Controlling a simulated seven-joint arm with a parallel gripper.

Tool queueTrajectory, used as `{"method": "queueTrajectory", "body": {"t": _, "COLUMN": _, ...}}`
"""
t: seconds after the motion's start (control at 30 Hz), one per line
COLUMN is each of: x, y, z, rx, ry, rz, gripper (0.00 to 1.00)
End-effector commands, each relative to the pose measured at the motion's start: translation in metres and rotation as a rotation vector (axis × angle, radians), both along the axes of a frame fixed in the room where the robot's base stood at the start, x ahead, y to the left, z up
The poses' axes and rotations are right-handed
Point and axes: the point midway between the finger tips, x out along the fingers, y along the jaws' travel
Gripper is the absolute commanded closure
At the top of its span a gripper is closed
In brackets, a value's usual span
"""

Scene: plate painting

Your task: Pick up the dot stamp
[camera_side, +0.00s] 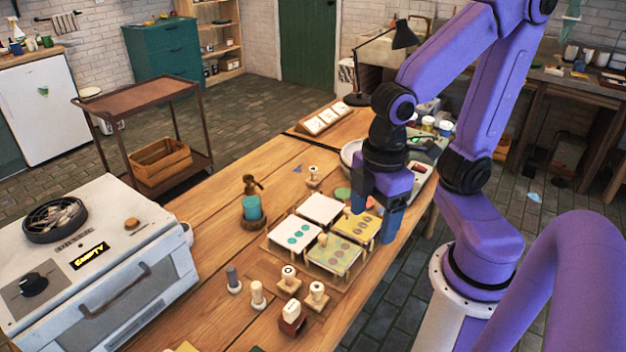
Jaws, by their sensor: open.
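Several small stamps with pale, knob-like handles stand on the wooden table: a grey-topped one (234,281), a plain pale one (257,296), two on wooden bases (289,281) (317,297), and one on a dark red block (291,318). Another stamp (313,177) stands farther back. I cannot tell which is the dot stamp; the markings are too small.
Square plates on pegs, including one with teal dots (294,234) and a yellow one (357,230), stand mid-table. A teal pump bottle (252,205) is left of them. A white kiln (110,270) borders the left.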

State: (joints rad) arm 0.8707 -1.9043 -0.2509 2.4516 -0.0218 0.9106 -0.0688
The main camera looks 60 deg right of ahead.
Motion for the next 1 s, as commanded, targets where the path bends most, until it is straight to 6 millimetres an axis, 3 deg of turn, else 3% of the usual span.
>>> {"method": "queueTrajectory", "body": {"t": 0.23, "x": 0.087, "y": 0.011, "z": 0.001, "rx": -0.054, "ry": -0.049, "rz": 0.057, "gripper": 0.23}}
{"method": "queueTrajectory", "body": {"t": 0.47, "x": 0.173, "y": -0.002, "z": -0.005, "rx": -0.123, "ry": -0.074, "rz": 0.122, "gripper": 0.23}}
{"method": "queueTrajectory", "body": {"t": 0.77, "x": 0.276, "y": -0.058, "z": -0.026, "rx": -0.224, "ry": -0.068, "rz": 0.208, "gripper": 0.23}}
{"method": "queueTrajectory", "body": {"t": 1.0, "x": 0.338, "y": -0.132, "z": -0.051, "rx": -0.301, "ry": -0.025, "rz": 0.277, "gripper": 0.23}}
